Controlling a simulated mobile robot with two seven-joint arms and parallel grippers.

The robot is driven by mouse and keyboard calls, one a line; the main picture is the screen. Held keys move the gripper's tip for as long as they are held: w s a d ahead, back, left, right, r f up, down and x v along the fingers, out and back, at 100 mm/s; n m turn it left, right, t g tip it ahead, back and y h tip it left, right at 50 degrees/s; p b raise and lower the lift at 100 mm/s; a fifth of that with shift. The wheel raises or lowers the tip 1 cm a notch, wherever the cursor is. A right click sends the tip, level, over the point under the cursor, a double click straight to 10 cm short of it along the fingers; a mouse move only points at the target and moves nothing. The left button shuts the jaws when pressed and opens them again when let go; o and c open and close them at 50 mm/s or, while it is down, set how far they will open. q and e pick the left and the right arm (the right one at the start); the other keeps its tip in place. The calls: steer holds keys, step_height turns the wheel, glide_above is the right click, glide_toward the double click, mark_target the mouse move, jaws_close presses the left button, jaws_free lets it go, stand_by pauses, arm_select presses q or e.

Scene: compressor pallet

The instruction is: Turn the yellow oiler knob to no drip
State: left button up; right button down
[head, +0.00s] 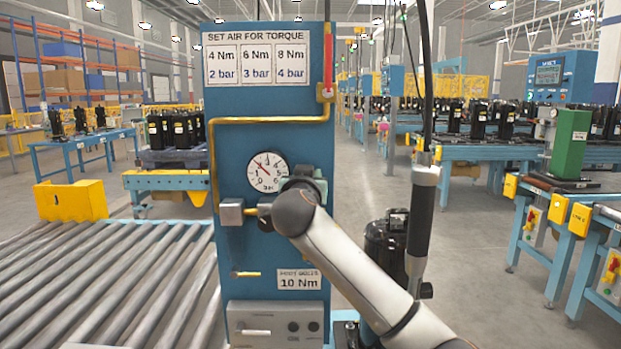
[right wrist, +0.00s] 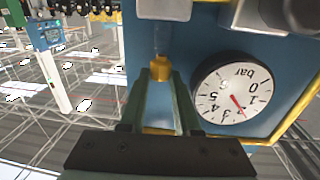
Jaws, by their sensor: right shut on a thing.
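The yellow oiler knob (right wrist: 161,71) sits between the fingertips of my right gripper (right wrist: 161,76) in the right wrist view, which is upside down. The gripper is shut on the knob. A clear oiler tube (right wrist: 162,40) joins the knob to a grey metal body (right wrist: 165,8). In the head view my right gripper (head: 308,183) is in front of the blue panel, just right of the gauge, and my arm hides the knob. My left gripper is not in view.
The round bar gauge (head: 268,172) is close beside my right gripper; its red needle points near 2. It also shows in the right wrist view (right wrist: 228,98). A yellow pipe (head: 270,120) crosses the blue panel (head: 225,105). A roller conveyor (head: 100,280) lies to the left.

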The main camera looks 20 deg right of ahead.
steer(key=shift+m+h, duration=0.5)
steer(key=c, duration=0.6)
jaws_free()
steer(key=shift+n+y, duration=0.3)
steer(key=shift+y, duration=0.1)
